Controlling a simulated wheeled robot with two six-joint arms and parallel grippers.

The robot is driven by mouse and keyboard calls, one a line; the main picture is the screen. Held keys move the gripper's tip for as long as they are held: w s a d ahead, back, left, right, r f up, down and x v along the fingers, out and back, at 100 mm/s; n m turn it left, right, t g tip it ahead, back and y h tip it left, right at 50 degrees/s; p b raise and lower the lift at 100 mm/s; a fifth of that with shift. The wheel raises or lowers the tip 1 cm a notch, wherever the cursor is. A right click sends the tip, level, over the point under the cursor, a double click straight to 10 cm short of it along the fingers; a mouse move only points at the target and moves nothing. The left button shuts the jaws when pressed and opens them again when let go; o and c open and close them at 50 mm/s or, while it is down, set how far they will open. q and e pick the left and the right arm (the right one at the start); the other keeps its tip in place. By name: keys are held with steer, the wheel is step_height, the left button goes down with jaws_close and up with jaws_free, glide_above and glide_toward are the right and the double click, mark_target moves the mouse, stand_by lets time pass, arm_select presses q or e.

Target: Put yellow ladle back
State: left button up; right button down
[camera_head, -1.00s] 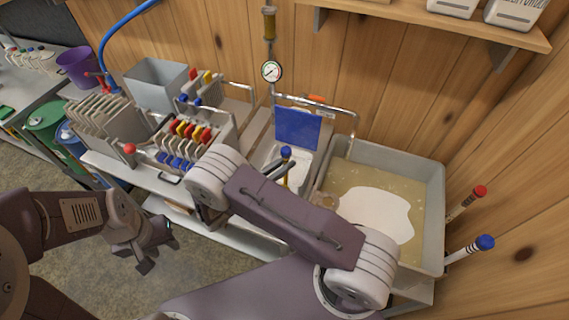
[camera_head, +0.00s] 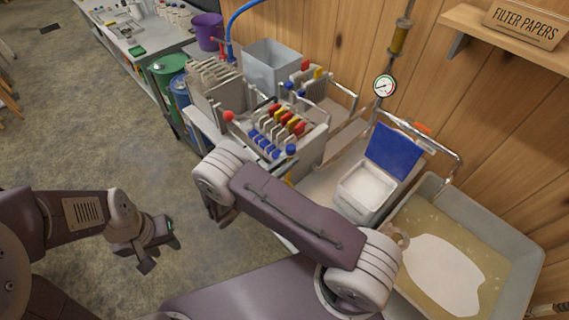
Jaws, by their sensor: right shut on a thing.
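My left gripper (camera_head: 163,256) is open and empty, low over the floor at the left.
A rack with red, yellow and blue handles (camera_head: 275,130) stands beyond my right arm. A grey bin (camera_head: 272,72), a white box with a raised blue lid (camera_head: 368,187) and a syrup pan (camera_head: 530,262) line the wall. Open floor (camera_head: 95,140) lies left.

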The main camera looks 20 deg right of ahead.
steer(key=d+f+g+b, duration=0.1)
steer(key=d+f+b, duration=0.5)
steer(key=f, duration=0.4)
steer(key=shift+s+d+m+g+h+b, duration=0.15)
steer(key=shift+m+g+h+b, duration=0.15)
steer(key=shift+m+g+b, duration=0.1)
steer(key=shift+f+b, duration=0.75)
steer(key=shift+f, duration=0.1)
steer(key=shift+f+b, duration=0.35)
steer(key=shift+f, duration=0.1)
steer(key=c, duration=0.7)
jaws_free()
steer(key=shift+s, duration=0.1)
